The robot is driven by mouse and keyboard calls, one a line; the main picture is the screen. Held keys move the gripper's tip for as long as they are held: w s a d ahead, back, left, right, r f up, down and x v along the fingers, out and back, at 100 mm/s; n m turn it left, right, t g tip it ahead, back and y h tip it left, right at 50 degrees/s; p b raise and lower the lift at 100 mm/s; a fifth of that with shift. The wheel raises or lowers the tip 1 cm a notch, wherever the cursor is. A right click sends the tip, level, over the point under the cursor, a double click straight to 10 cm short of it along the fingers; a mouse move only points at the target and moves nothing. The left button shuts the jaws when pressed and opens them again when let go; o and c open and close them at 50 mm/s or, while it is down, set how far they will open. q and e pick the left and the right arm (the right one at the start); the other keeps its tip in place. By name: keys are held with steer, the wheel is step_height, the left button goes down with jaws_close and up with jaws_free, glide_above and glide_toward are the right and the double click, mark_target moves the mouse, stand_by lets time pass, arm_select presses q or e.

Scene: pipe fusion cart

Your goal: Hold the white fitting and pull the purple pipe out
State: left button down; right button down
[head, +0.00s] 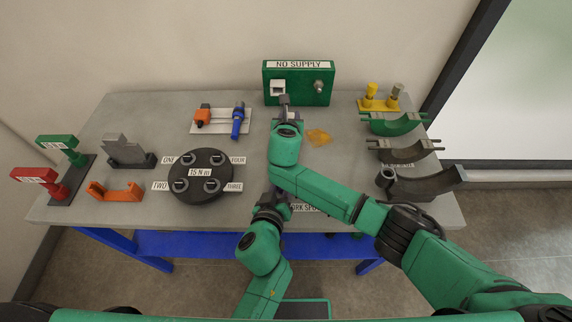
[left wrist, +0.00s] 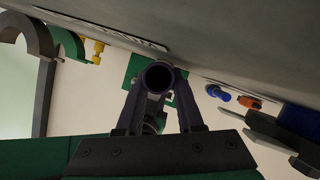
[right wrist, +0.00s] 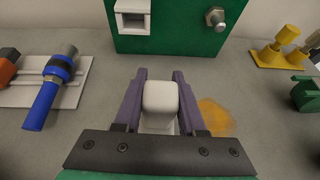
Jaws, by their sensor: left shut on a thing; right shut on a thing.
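The white fitting (right wrist: 160,98) is a rounded block between the two fingers of my right gripper (right wrist: 161,100) in the right wrist view. My right gripper is shut on it, above the table in front of the green NO SUPPLY box. My left gripper (left wrist: 158,100) is shut on the purple pipe, whose dark round open end (left wrist: 158,77) faces the left wrist camera. In the head view my right arm largely covers the left gripper and the pipe. I cannot tell whether pipe and fitting still touch.
The green box (head: 297,83) stands at the back with a white socket and a bolt. An orange patch (head: 318,137) lies right of my right gripper. A round black plate (head: 201,176) is left of my arms. Curved cradles (head: 420,183) line the right side.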

stand_by(0.3)
arm_select(q)
steer(key=shift+c, duration=2.3)
jaws_free()
